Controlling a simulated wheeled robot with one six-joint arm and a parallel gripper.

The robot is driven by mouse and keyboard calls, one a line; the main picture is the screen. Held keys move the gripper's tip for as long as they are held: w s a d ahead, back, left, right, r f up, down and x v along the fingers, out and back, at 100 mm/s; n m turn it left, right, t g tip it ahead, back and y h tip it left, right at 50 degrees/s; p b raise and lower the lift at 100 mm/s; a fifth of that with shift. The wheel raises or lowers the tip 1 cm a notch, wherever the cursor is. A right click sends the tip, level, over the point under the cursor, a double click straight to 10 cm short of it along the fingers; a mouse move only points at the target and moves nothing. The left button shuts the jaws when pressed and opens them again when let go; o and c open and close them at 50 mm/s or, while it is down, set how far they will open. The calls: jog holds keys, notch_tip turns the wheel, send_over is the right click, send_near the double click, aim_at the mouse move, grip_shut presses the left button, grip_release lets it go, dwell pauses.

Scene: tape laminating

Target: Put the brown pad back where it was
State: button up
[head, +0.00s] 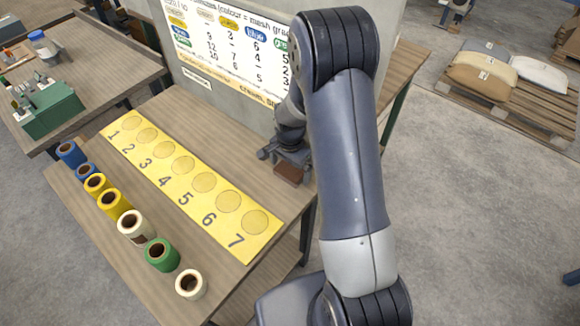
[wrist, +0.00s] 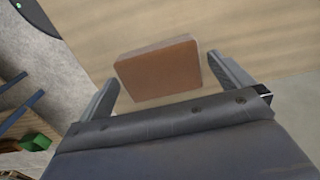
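The brown pad (head: 288,174) is a small, flat, reddish-brown block at the right end of the wooden table, by the foot of the board. In the wrist view the brown pad (wrist: 160,72) lies ahead of my gripper (wrist: 163,72), between the two fingers. The fingers are spread, with a narrow gap showing beside the pad. In the head view my gripper (head: 287,160) is just above the pad, pointing down. I cannot tell whether the pad rests on the table or how far above it the fingertips are.
A yellow strip (head: 193,183) with numbered circles lies along the table (head: 240,285). A row of tape rolls (head: 135,226), blue, yellow, cream and green, stands in front of it. A board with a chart (head: 225,50) rises behind. A green box (head: 50,110) sits on another table.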

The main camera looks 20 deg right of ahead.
aim_at(289, 170)
notch_tip(289, 170, up, 12)
jog(key=shift+r+b, duration=0.15)
jog(key=shift+b, duration=0.15)
dwell(0.4)
jog(key=shift+a, duration=0.1)
